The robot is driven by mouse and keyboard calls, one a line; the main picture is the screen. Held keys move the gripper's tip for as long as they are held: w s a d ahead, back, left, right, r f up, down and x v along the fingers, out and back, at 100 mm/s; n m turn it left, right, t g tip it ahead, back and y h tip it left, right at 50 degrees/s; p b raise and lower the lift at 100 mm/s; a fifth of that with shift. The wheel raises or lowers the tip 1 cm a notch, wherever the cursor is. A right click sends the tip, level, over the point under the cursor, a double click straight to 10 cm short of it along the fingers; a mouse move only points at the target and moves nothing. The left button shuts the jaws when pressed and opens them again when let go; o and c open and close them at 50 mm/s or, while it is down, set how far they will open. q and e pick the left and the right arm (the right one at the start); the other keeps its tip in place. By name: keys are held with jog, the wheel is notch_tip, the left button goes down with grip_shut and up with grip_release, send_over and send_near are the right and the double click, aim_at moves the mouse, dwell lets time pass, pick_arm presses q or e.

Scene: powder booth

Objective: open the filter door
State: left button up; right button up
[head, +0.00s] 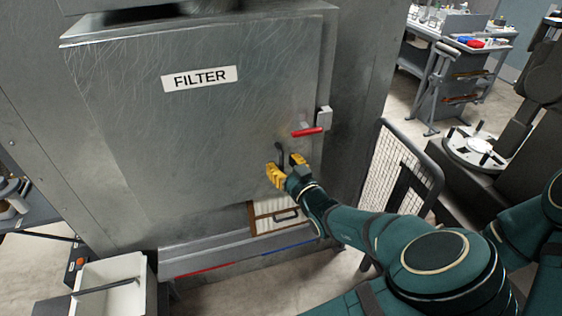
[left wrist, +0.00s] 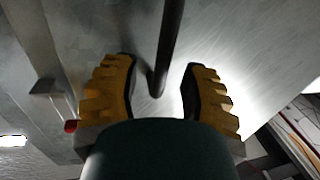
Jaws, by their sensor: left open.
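The filter door (head: 200,130) is a large scratched metal panel with a FILTER label (head: 199,79). A grey latch block (head: 324,118) with a red lever (head: 307,132) sits at its right edge; the lever lies about level. A dark bar handle (head: 279,151) stands on the lower right of the door. My left gripper (head: 286,168) is open at this handle. In the left wrist view, the dark handle (left wrist: 170,45) runs between the two yellow fingers (left wrist: 160,90), with gaps on both sides. My right gripper is not in view.
A pale framed panel with a small dark handle (head: 285,216) shows low on the booth, below my gripper. A mesh guard (head: 392,172) stands to the right. A white bin (head: 108,288) stands at lower left. A workbench (head: 460,45) is at the back right.

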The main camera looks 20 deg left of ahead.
pick_arm(q)
jog(key=shift+w+a, duration=0.5)
jog(key=shift+c, duration=0.3)
grip_shut()
